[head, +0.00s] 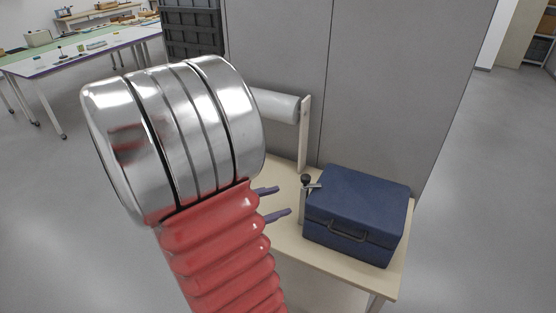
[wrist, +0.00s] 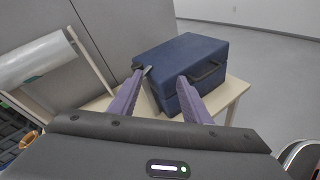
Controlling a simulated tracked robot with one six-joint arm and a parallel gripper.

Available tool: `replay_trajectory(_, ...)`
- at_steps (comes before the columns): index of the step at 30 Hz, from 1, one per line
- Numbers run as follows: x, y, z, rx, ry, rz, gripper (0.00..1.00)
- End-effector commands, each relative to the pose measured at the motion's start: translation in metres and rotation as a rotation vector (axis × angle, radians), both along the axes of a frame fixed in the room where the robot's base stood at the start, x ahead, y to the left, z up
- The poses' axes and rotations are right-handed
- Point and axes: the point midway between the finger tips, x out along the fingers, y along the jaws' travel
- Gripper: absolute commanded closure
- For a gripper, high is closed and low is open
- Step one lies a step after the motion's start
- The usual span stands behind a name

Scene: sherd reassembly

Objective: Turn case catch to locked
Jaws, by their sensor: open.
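A dark blue case (head: 357,210) stands closed on a pale table, with a dark handle (head: 348,232) on its front. It also shows in the wrist view (wrist: 185,62). At its left side stands an upright metal piece with a dark knob and short lever, which looks like the catch (head: 306,181). In the wrist view the catch (wrist: 147,71) is partly hidden by the left finger, so its setting cannot be told. My gripper (head: 284,199) is open and empty, its purple fingers pointing at the case from the left. The wrist view shows the fingertips (wrist: 159,76) apart.
The pale table top (head: 375,279) is bare in front of the case. A grey panel (head: 372,90) rises behind it. A white roll (head: 277,105) on an upright bracket (head: 304,135) stands behind my gripper. A long worktable (head: 80,60) is far left.

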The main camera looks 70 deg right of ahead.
Motion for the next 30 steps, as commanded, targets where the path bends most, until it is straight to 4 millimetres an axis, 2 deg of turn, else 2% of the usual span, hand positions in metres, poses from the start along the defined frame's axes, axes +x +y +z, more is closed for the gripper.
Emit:
replay_trajectory(6,-0.005,-0.042,-0.015,-0.034,0.244,0.103,0.56)
replay_trajectory(12,-0.002,-0.069,-0.034,-0.046,0.406,0.206,0.56)
replay_trajectory(18,0.001,-0.079,-0.043,-0.050,0.464,0.257,0.56)
replay_trajectory(30,0.002,-0.080,-0.043,-0.051,0.465,0.260,0.56)
